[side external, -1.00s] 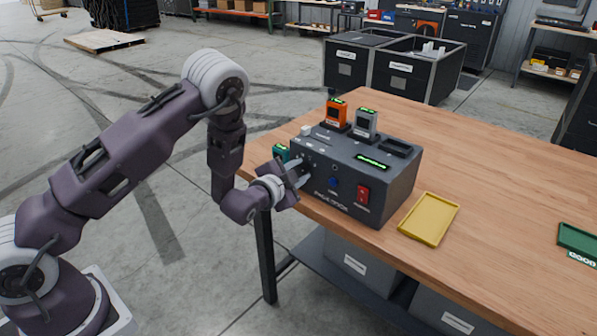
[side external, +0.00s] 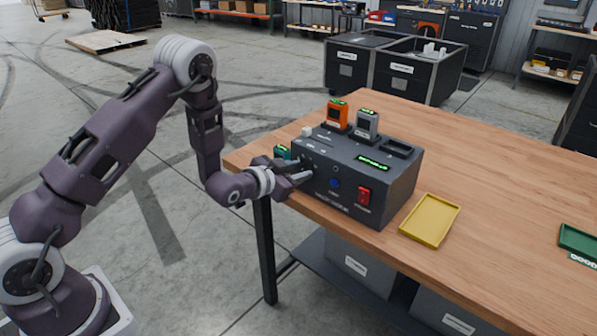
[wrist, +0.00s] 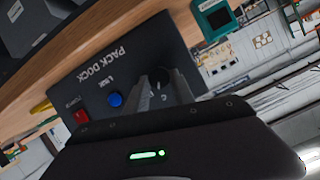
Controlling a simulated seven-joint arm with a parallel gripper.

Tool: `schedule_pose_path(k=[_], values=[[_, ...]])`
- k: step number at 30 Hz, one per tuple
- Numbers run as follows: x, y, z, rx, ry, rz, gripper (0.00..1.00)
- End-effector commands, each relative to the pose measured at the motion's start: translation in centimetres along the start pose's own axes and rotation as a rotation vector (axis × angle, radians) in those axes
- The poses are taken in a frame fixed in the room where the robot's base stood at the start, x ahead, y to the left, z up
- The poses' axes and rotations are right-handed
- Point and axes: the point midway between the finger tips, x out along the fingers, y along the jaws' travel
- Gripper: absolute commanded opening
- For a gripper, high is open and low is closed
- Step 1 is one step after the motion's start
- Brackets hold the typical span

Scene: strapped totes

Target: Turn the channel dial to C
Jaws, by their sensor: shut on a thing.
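The dark grey pack dock box (side external: 345,185) stands on the wooden table, its front panel facing my arm. My gripper (side external: 303,174) is at the left part of that panel. In the wrist view my gripper (wrist: 163,84) has its two grey fingers closed around the black channel dial (wrist: 159,77). The fingers and wrist cover much of the dial in the side view. The dial's pointer and the letters around it are too small to read surely.
A blue button (side external: 334,183) and a red power switch (side external: 363,194) sit right of my gripper. A yellow tray (side external: 430,220) lies to the right.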

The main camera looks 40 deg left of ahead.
Motion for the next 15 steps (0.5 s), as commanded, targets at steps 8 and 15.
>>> schedule_pose_path(k=[8, 15], values=[[0.00, -0.11, 0.04, -0.097, 0.005, 0.034, 0.00], [0.00, -0.12, 0.03, -0.123, 0.007, 0.043, 0.00]])
